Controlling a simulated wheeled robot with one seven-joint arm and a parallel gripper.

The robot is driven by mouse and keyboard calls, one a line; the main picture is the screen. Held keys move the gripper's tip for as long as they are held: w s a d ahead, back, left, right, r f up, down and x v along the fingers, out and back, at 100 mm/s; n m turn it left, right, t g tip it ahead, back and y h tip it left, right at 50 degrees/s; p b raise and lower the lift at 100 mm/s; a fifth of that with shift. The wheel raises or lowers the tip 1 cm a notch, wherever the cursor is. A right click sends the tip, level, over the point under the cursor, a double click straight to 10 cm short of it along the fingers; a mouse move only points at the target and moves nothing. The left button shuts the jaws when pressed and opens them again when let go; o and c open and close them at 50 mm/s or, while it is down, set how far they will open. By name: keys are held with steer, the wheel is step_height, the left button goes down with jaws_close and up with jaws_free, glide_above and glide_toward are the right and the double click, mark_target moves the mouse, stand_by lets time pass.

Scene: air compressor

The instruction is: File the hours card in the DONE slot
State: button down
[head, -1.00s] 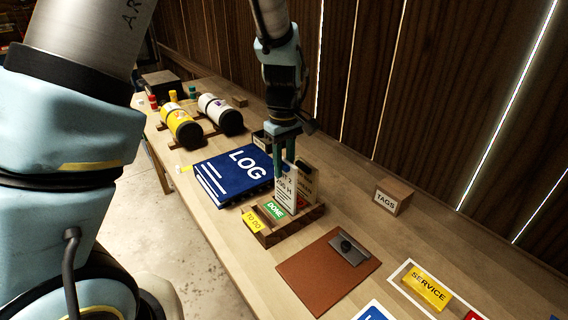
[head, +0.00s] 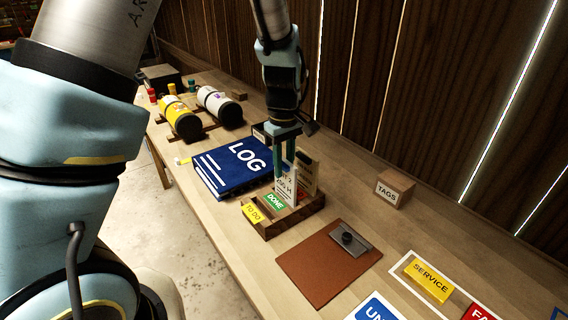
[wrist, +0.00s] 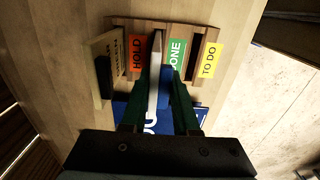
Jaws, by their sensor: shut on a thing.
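The hours card (head: 287,186) is white with dark print and stands upright in my gripper (head: 287,172), which is shut on it. In the wrist view the card (wrist: 155,72) shows nearly edge-on between the fingers (wrist: 161,92), beside the green DONE label (wrist: 177,56) on its HOLD side. The wooden rack (head: 316,208) carries the green DONE label (head: 274,201), the yellow TO DO label (head: 252,213) and a red HOLD label (wrist: 137,54). The card's lower edge is at the DONE slot's position, hidden behind the label, so its depth cannot be told.
A tan card (head: 307,172) stands at the rack's HOLD end. The blue LOG binder (head: 232,168) lies close on the left. A brown clipboard (head: 318,272) lies in front, and a TAGS box (head: 394,189) stands right. The TO DO slot (wrist: 195,68) looks empty.

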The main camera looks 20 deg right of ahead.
steer(key=shift+f, duration=0.35)
steer(key=c, duration=0.6)
jaws_free()
step_height(320, 180, up, 11)
steer(key=b, duration=0.2)
steer(key=shift+f+b, duration=0.1)
steer(key=shift+b, duration=0.2)
steer(key=w+a+f+m, duration=0.1)
steer(key=w+a, duration=0.1)
steer(key=a, duration=0.7)
steer(key=w+a+f, duration=0.2)
steer(key=a, duration=0.7)
steer(key=s+a+f+m, duration=0.1)
steer(key=s+a, duration=0.1)
steer(key=a, duration=0.5)
steer(key=s+a+f+m+t, duration=0.1)
steer(key=a, duration=0.6)
steer(key=shift+s+a+t, duration=0.15)
steer(key=shift+s+t, duration=0.15)
steer(key=shift+s, duration=0.1)
